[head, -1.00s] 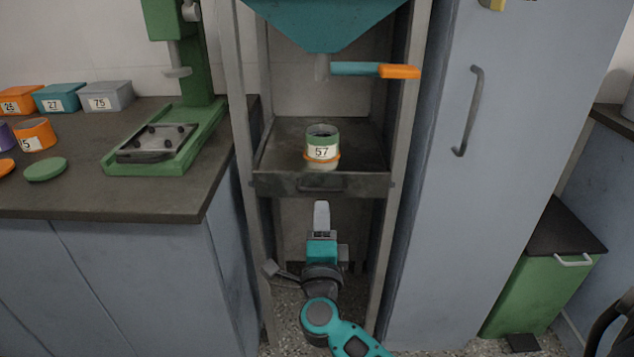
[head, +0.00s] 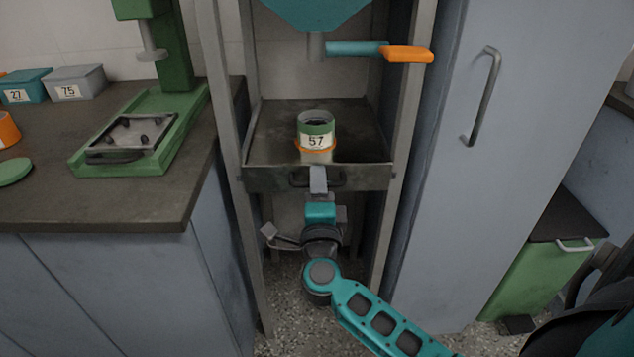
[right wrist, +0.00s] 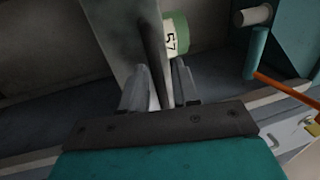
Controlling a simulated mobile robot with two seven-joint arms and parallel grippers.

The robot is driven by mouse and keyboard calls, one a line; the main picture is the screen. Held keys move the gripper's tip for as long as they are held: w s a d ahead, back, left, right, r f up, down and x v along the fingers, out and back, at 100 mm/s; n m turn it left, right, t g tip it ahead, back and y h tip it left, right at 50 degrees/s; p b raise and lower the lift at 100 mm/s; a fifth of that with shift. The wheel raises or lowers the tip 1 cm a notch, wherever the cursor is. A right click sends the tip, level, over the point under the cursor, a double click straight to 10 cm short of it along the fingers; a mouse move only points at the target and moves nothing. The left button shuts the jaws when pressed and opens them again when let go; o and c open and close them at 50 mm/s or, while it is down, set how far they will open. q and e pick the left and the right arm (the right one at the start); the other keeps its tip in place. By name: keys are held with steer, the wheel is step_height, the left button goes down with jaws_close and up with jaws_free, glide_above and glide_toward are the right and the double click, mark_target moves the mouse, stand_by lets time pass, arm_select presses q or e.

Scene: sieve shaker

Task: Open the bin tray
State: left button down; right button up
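The bin tray (head: 215,178) is a dark grey metal drawer in the frame under the teal hopper. Its dark handle (head: 335,180) is on the front wall. A jar labelled 57 (head: 316,140), with a green band and an orange ring, stands upright in it; part of the jar also shows in the right wrist view (right wrist: 170,42). My right gripper (head: 319,180) is at the handle, its fingers partly overlapping it. In the right wrist view the fingers (right wrist: 162,90) are apart, with a dark bar between them; contact is unclear. My left gripper is out of view.
The teal hopper (head: 315,12) and its orange-tipped lever (head: 405,53) are above the tray. Frame posts (head: 228,130) flank it closely. A counter (head: 180,205) is at left, a blue-grey cabinet (head: 450,200) at right. A green bin (head: 520,280) stands at far right.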

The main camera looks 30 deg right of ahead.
jaws_close()
stand_by(0.3)
